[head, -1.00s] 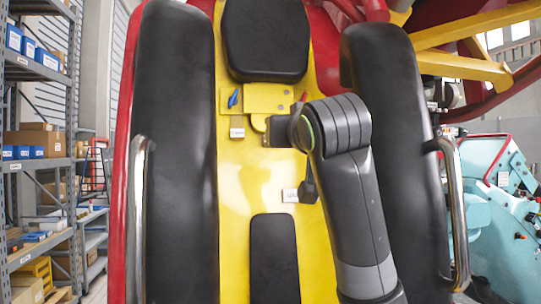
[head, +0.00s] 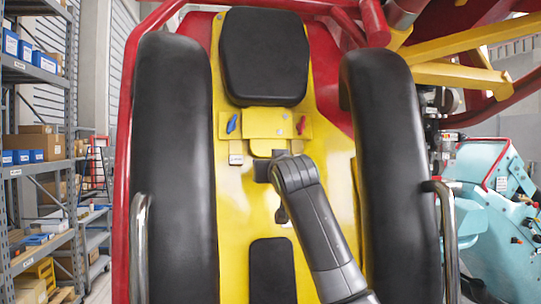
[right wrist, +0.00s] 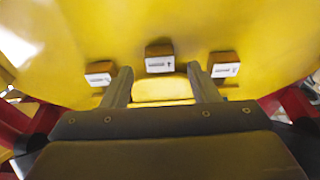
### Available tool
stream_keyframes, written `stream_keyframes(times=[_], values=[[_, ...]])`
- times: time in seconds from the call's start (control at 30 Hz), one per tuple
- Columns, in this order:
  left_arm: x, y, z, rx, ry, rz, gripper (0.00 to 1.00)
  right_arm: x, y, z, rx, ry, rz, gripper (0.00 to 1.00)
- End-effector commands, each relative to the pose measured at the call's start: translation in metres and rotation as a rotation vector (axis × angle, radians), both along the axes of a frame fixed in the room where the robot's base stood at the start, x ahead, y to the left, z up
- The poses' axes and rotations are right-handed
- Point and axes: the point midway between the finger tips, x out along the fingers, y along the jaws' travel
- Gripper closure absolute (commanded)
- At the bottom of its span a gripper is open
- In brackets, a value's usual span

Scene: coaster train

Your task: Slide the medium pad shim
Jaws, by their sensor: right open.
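Three small tan shims with white labelled faces show in the right wrist view: a left one (right wrist: 99,73), a middle one (right wrist: 159,58) and a right one (right wrist: 224,65). The labels are too blurred to tell which is the medium pad shim. My right gripper (right wrist: 161,89) is open and empty. Its fingers point toward the row, with the middle shim beyond the gap between them. My left gripper is not in view.
The yellow seat back carries a black headrest (head: 265,57) and a lower black pad (head: 272,272). Thick black side bolsters (head: 173,170) and a chrome bar (head: 140,250) flank it. Blue (head: 232,123) and red (head: 301,125) handles sit on the bracket.

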Motion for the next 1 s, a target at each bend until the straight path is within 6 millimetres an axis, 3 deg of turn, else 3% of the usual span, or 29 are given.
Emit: stream_keyframes(times=[0.23, 0.63, 1.0], values=[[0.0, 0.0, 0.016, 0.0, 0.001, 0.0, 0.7, 0.02, 0.004, 0.002, 0.001, 0.001, 0.0, 0.45], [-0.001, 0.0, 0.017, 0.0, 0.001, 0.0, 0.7, 0.024, 0.005, 0.0, 0.001, 0.0, 0.001, 0.45], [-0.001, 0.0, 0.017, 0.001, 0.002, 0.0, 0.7, 0.023, 0.005, 0.0, 0.001, -0.001, 0.001, 0.94]])
